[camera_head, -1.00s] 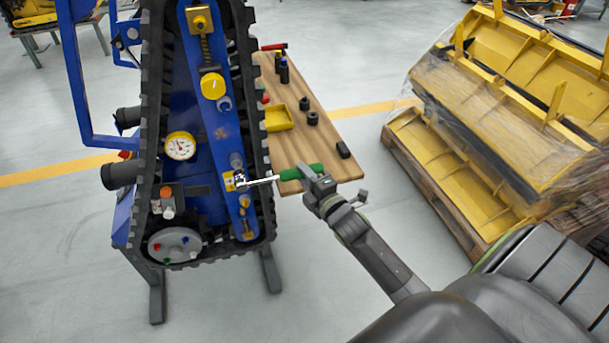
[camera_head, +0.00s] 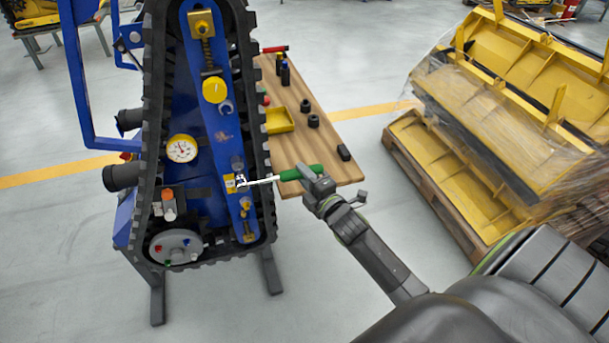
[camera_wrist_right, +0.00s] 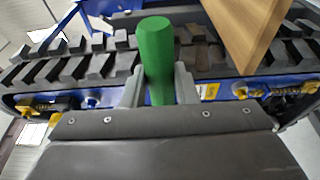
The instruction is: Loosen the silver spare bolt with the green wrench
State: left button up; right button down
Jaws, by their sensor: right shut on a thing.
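The green-handled wrench (camera_head: 300,172) lies nearly level across the right edge of the blue tracked carrier (camera_head: 205,75). Its silver head reaches a spot beside a small yellow label (camera_head: 229,184) on the blue plate. The head covers whatever bolt is there, so I cannot tell whether it sits around it or only beside it. My right gripper (camera_head: 316,184) is shut on the green handle. In the right wrist view the handle (camera_wrist_right: 155,60) stands between the two fingers (camera_wrist_right: 160,88). My left gripper is not in view.
A wooden board (camera_head: 320,135) right of the carrier holds a yellow tray (camera_head: 279,120), dark cylindrical parts and a black block (camera_head: 344,152). A pallet (camera_head: 425,180) with wrapped yellow parts stands at the right. The black track (camera_head: 262,150) runs close under the wrench. Floor is clear between board and pallet.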

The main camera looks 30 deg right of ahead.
jog(key=shift+w+d+r, duration=0.1)
jog(key=shift+w, duration=0.35)
dwell(1.5)
jog(key=shift+w, duration=0.3)
jog(key=shift+w+d+p, duration=0.2)
jog(key=shift+w+p, duration=0.15)
jog(key=shift+w, duration=0.05)
dwell(0.9)
dwell(0.5)
jog(key=c, duration=1.7)
grip_release()
grip_shut()
